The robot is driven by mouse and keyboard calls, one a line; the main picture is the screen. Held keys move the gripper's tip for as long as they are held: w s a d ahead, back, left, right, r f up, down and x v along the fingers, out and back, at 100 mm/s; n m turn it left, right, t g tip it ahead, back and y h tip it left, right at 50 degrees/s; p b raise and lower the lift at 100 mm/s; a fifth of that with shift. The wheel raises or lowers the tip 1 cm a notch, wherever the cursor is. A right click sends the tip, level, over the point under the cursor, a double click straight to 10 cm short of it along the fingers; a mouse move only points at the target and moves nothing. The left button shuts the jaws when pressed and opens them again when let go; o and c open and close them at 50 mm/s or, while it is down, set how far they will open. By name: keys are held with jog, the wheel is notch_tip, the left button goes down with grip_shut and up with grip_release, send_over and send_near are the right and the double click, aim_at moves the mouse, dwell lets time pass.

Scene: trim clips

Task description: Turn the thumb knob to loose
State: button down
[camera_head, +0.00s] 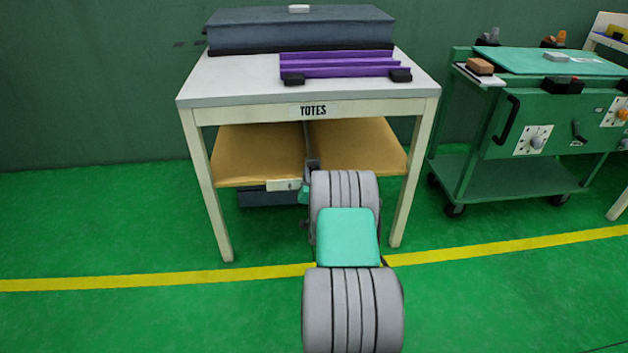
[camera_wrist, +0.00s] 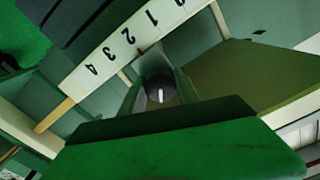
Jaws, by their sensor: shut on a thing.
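The thumb knob (camera_wrist: 160,86) is a dark, round knob with a white pointer line, in the middle of the wrist view. My gripper (camera_wrist: 159,96) is shut on it, with a finger on each side. The white line runs almost straight up and down in the picture. A white scale strip (camera_wrist: 121,42) with black numerals lies just above the knob. No word for loose is readable. In the head view my gripper (camera_head: 305,190) is at the table's low shelf, mostly hidden by my arm, and the knob cannot be made out.
The white table (camera_head: 232,90) marked TOTES stands over my gripper, its legs on both sides. A tan shelf (camera_head: 255,150) is under its top. A purple rail piece (camera_head: 340,64) and a dark case (camera_head: 300,32) lie on top. A green cart (camera_head: 490,180) stands at right.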

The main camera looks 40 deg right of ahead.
jog(key=n+b, duration=0.1)
jog(key=n, duration=0.1)
jog(key=shift+f+n, duration=0.1)
jog(key=shift+n, duration=1.9)
jog(key=shift+s, duration=0.1)
jog(key=c, duration=0.9)
grip_release()
jog(key=p+v, duration=0.2)
jog(key=v, duration=0.5)
jog(key=shift+s+a, duration=0.2)
jog(key=shift+s, duration=0.1)
